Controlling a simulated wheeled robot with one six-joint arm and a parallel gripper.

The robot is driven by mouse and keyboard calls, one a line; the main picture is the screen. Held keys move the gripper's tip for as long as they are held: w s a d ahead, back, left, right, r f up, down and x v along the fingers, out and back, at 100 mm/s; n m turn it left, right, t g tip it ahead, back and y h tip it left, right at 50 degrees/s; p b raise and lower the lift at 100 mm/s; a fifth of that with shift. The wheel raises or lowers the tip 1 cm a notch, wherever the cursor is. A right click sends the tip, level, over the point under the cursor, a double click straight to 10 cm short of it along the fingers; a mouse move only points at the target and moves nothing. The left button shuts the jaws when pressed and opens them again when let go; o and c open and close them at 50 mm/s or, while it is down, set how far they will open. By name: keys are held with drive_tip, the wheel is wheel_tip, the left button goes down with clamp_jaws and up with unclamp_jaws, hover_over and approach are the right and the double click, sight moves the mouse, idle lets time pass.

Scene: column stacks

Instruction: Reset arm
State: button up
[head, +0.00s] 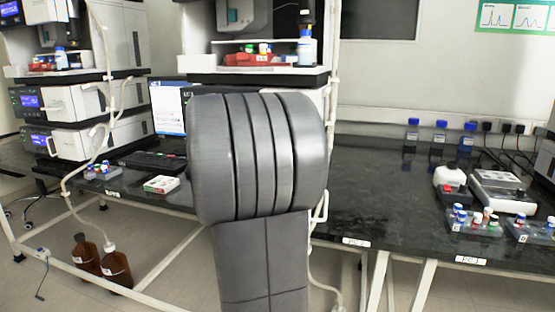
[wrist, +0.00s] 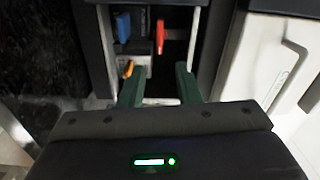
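My gripper (wrist: 158,84) shows in the wrist view as two dark green fingers. They stand well apart, with nothing visible held between them. Beyond the fingertips is an open compartment (wrist: 203,40) with pale edges. In it are a blue item (wrist: 123,27), a red item (wrist: 160,36) and a small orange item (wrist: 128,68), too small to name surely. In the head view my grey arm fills the middle and hides the gripper and part of the column stack (head: 258,75) behind it.
The dark bench (head: 365,200) is clear right of my arm. Farther right are vial racks (head: 475,225) and a white device (head: 500,190). Blue-capped bottles (head: 438,140) stand at the back. A second instrument stack (head: 80,105) is left. Brown bottles (head: 115,268) stand on the floor.

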drive_tip(key=shift+n, duration=0.3)
drive_tip(key=x, duration=0.9)
drive_tip(key=shift+w+r, duration=0.15)
drive_tip(key=shift+r, duration=0.15)
drive_tip(key=shift+r+n+p, duration=0.2)
drive_tip(key=shift+n+p, duration=0.7)
drive_tip(key=shift+p, duration=0.1)
drive_tip(key=n+p, duration=0.3)
drive_tip(key=shift+a+r+n, duration=0.1)
drive_tip(key=shift+r+n, duration=0.05)
drive_tip(key=shift+n, duration=0.15)
drive_tip(key=shift+a+n, duration=0.1)
drive_tip(key=shift+n, duration=0.2)
